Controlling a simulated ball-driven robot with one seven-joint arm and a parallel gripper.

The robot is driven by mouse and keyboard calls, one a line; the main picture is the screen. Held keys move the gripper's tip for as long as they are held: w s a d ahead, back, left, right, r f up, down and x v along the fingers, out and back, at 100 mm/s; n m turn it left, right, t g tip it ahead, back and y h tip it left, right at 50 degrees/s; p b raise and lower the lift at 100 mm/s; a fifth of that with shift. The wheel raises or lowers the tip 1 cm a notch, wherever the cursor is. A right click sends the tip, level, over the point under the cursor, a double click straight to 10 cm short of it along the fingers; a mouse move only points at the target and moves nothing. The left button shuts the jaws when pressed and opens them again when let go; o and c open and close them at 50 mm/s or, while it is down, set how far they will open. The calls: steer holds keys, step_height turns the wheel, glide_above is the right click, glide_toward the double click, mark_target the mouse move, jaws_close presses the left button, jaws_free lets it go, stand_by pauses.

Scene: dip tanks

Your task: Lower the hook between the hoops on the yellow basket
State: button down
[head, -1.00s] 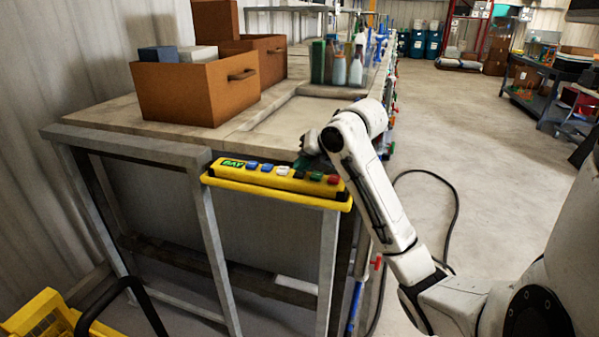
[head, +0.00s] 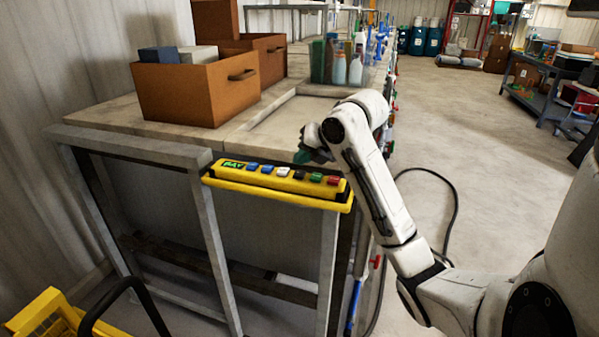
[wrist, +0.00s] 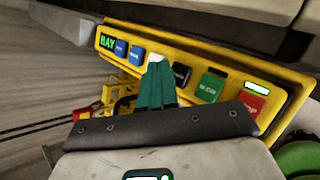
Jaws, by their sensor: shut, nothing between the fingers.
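The yellow basket (head: 38,312) is partly in view at the bottom left of the head view, cut off by the frame. A dark curved bar (head: 122,290) rises beside it; I cannot tell if it is one of the hoops. I cannot make out the hook. A yellow control panel (head: 225,176) with a BAY display and a row of coloured buttons is fixed at the bench end. My gripper (head: 303,154) is shut and empty above it. In the wrist view its teal fingers (wrist: 156,80) point at the white button (wrist: 155,57) and partly cover the row.
The bench (head: 110,113) carries orange boxes (head: 195,95) and several bottles (head: 340,70). Its grey metal frame (head: 205,235) stands below and left of the panel. A black cable lies on the floor at right. Open floor (head: 480,160) stretches beyond my arm.

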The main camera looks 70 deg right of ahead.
mark_target(303, 174)
steer(key=shift+r+p, duration=1.25)
steer(key=shift+r, duration=1)
stand_by(0.7)
